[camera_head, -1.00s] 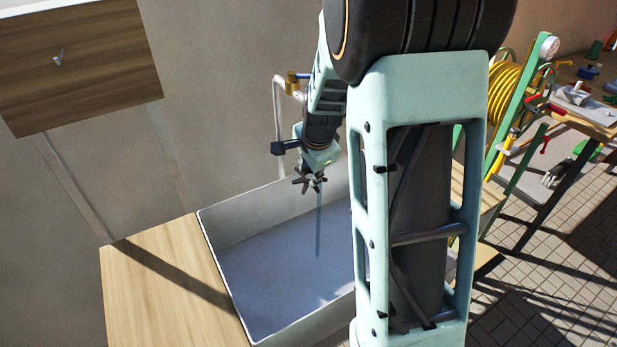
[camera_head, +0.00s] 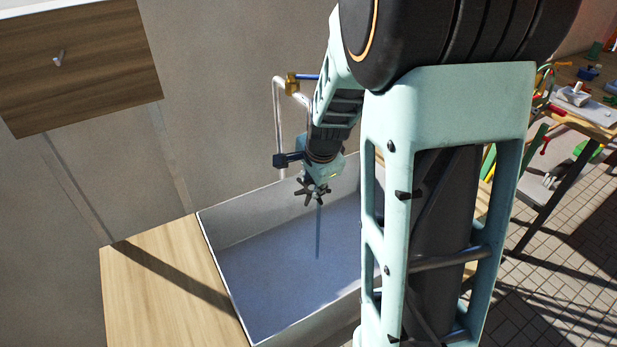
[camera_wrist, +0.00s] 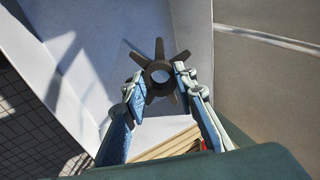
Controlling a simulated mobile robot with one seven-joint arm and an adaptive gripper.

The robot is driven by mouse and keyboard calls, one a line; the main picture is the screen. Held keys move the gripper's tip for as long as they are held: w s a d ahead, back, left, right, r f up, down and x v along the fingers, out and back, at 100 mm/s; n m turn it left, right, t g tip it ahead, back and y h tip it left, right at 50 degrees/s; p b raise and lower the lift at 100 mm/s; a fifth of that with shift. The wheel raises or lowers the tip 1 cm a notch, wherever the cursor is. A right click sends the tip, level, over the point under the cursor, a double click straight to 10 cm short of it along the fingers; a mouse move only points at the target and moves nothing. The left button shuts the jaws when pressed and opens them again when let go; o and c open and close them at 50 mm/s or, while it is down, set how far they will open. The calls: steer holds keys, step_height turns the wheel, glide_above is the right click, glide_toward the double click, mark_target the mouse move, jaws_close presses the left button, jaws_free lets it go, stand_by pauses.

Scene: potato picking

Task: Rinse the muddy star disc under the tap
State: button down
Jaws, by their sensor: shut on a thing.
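The star disc (camera_wrist: 160,77) is dark, with several pointed arms around a central hole. My gripper (camera_wrist: 157,84) is shut on it, one finger on each side, in the wrist view. In the head view my gripper (camera_head: 315,183) holds the disc (camera_head: 312,192) above the white sink (camera_head: 222,270). A thin bluish stream of water (camera_head: 318,235) runs down below the disc into the sink. The tap (camera_head: 279,115) is a pale bent pipe with a brass and blue valve (camera_head: 293,82); its outlet is hidden behind my arm. I cannot tell how much mud is on the disc.
A wooden counter (camera_head: 160,290) adjoins the sink on the left. A wooden cabinet (camera_head: 85,65) hangs on the wall above. My arm covers the sink's right side. A cluttered workbench (camera_head: 590,115) stands at the far right.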

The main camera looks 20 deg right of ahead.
steer(key=shift+s+a+p, duration=0.2)
steer(key=shift+s+a, duration=0.05)
steer(key=shift+s, duration=0.4)
steer(key=shift+s+a+p, duration=0.15)
steer(key=shift+s+a, duration=0.15)
steer(key=shift+s, duration=0.35)
steer(key=shift+s+a+p, duration=0.2)
steer(key=shift+s+a, duration=0.05)
steer(key=shift+s, duration=0.4)
steer(key=s+a+r+p, duration=0.2)
steer(key=s+r+p, duration=0.2)
steer(key=p, duration=0.3)
steer(key=shift+s, duration=0.35)
steer(key=shift+s, duration=0.1)
stand_by(0.4)
